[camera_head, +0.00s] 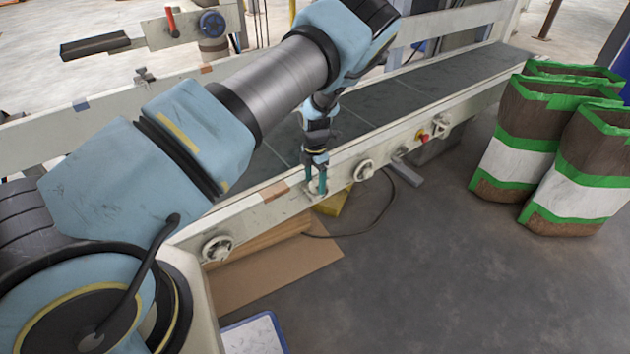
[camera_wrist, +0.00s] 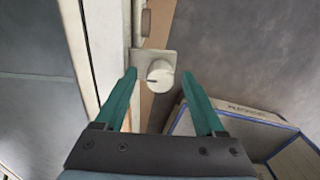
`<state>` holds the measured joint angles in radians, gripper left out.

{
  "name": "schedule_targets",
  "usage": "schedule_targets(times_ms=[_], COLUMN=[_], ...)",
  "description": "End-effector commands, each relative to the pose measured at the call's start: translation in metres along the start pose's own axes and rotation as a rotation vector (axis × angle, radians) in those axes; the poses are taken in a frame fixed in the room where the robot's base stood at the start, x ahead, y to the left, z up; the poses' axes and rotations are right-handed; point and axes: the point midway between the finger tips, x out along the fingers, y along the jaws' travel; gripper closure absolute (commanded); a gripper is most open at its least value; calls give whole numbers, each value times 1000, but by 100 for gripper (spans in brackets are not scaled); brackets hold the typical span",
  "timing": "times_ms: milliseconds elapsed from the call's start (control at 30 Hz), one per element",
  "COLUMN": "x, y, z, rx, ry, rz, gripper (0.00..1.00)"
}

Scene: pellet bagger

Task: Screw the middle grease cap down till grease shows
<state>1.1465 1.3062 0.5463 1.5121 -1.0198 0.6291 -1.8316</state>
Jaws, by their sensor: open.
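The round off-white grease cap (camera_wrist: 159,74) sits on a square mounting plate (camera_wrist: 143,58) on the conveyor's side rail, with a dark mark on its face. My gripper (camera_wrist: 160,72) is open, one teal finger to each side of the cap; I cannot tell whether they touch it. In the head view my gripper (camera_head: 316,188) points down at the rail, partly hiding this cap. Another round cap or knob (camera_head: 217,247) is nearer on the same rail, and a third (camera_head: 363,170) is farther along. No grease can be made out.
The dark conveyor belt (camera_head: 400,95) runs behind the rail. A red button (camera_head: 420,135) is farther along it. Green-banded bags (camera_head: 515,140) stand right; the floor in front is clear.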

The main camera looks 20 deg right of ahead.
Motion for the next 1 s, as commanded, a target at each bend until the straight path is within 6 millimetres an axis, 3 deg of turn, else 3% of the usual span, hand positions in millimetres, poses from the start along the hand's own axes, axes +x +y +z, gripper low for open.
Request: schedule_targets(times_ms=[167, 800, 1000], x=[0, 0, 0], y=[0, 0, 0], z=[0, 0, 0], rx=[0, 0, 1], ry=[0, 0, 0], rz=[0, 0, 0], gripper=[29, 100, 100])
